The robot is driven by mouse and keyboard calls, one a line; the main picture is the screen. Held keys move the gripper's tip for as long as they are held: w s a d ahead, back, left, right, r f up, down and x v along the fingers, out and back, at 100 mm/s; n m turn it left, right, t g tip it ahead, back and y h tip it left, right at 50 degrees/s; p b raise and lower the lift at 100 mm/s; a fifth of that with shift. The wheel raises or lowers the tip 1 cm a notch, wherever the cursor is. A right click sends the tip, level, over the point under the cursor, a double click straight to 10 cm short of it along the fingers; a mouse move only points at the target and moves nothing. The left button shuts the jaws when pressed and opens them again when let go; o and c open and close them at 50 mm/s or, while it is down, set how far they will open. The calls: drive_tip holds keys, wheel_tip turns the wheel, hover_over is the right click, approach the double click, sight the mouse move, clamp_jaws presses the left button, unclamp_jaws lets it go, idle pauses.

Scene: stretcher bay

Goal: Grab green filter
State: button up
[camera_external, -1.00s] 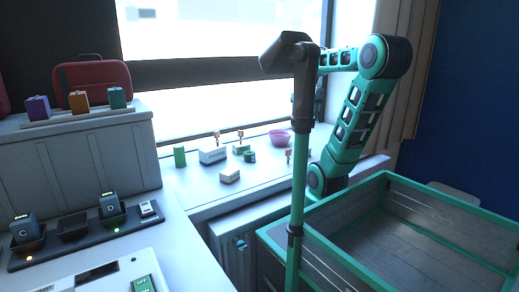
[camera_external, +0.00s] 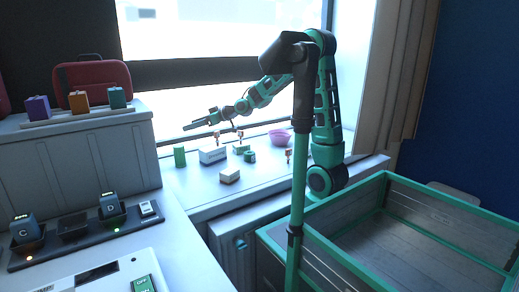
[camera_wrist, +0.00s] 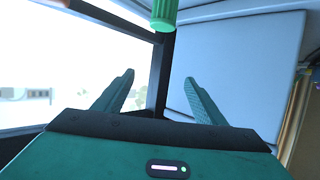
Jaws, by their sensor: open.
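A green upright cylinder (camera_external: 180,157), which looks like the green filter, stands on the left end of the white window sill. A green ridged cylinder end (camera_wrist: 164,12), seemingly the same thing, is cut off by the top edge of the wrist view. My gripper (camera_external: 201,122) is open and empty, above the sill, to the right of the cylinder and higher than it. In the wrist view my two fingers (camera_wrist: 158,82) are wide apart, with the cylinder beyond their tips and not between them.
The window is behind. A grey cabinet (camera_external: 80,155) stands left of the sill.

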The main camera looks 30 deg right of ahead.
approach(179, 148)
drive_tip(key=w, duration=0.2)
drive_tip(key=x, duration=0.7)
drive_tip(key=d+f+x, duration=0.1)
drive_tip(key=x, duration=0.2)
drive_tip(key=shift+w+a+f, duration=0.1)
drive_tip(key=shift+w+a, duration=0.15)
drive_tip(key=shift+w, duration=0.15)
drive_tip(key=c, duration=1.2)
